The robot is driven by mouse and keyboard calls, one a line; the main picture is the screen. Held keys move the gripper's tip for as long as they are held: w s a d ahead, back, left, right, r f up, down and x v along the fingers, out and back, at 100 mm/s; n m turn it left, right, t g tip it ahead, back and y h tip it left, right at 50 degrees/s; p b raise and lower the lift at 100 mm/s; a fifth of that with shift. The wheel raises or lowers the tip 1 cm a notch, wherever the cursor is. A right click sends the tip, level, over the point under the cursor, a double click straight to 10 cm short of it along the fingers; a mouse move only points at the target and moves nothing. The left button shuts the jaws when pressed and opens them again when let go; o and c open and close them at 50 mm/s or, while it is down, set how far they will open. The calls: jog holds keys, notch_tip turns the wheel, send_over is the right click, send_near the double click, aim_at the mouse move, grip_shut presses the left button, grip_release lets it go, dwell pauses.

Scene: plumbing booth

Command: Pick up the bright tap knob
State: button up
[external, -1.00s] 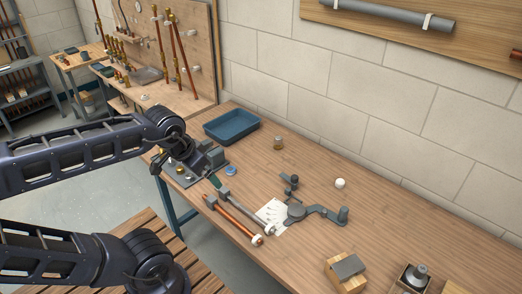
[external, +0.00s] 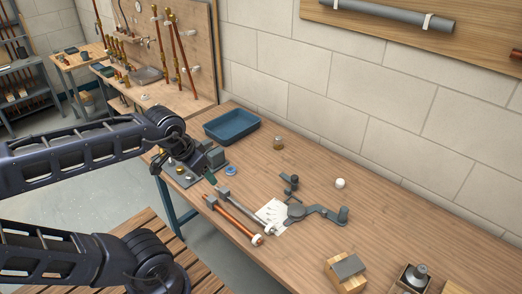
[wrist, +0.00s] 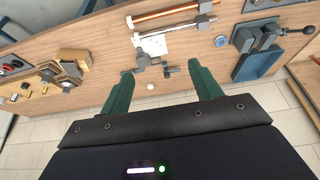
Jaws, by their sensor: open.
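A small white round knob (external: 340,183), the brightest small piece on the bench, stands alone near the wall; I cannot tell surely that it is the tap knob. In the wrist view the white knob (wrist: 150,87) shows between my fingers, well beyond their tips. My gripper (wrist: 160,69) has two green fingers spread wide with nothing between them, above the bench.
A grey pipe bender (external: 312,212) lies between my gripper and the knob. Copper and grey pipes (external: 236,217) lie on the front side, by a white sheet (external: 272,211). A vise (external: 190,166), blue tray (external: 232,125), small brown jar (external: 278,143) and wooden block (external: 342,279) stand around.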

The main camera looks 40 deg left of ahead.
jog(key=w+r+m, duration=0.2)
jog(key=w+r, duration=0.1)
jog(key=w, duration=0.5)
jog(key=m+g, duration=0.5)
jog(key=m, duration=0.7)
send_over(279, 137)
jog(key=f, duration=2.5)
jog(key=shift+s+f, duration=0.1)
jog(key=shift+s, duration=0.15)
jog(key=shift+w+a+f, duration=0.1)
jog(key=shift+w+f, duration=0.05)
jog(key=shift+f, duration=2.6)
jog(key=shift+w+a+f, duration=0.1)
jog(key=shift+f, duration=2.65)
jog(key=c, duration=1.1)
